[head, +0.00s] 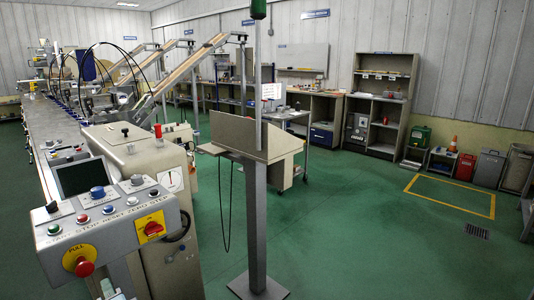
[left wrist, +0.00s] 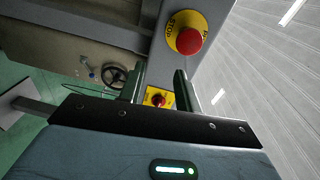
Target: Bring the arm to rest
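My left gripper (left wrist: 160,82) shows in the left wrist view with its two dark fingers apart and nothing between them in its grasp. Part of it shows in the head view at the bottom left (head: 110,287), just below the control panel (head: 107,229). The red stop button (left wrist: 189,40) on its yellow plate lies beyond the fingertips; it also shows in the head view (head: 85,268). A red knob on a yellow square (left wrist: 158,98) appears between the fingers, apparently behind them. My right gripper is in neither view.
The control panel and the machine body (head: 170,245) stand close to my left arm. A grey post (head: 257,235) with a sloped desk stands at the middle. Conveyors run along the left. Green floor (head: 370,240) is open at the right.

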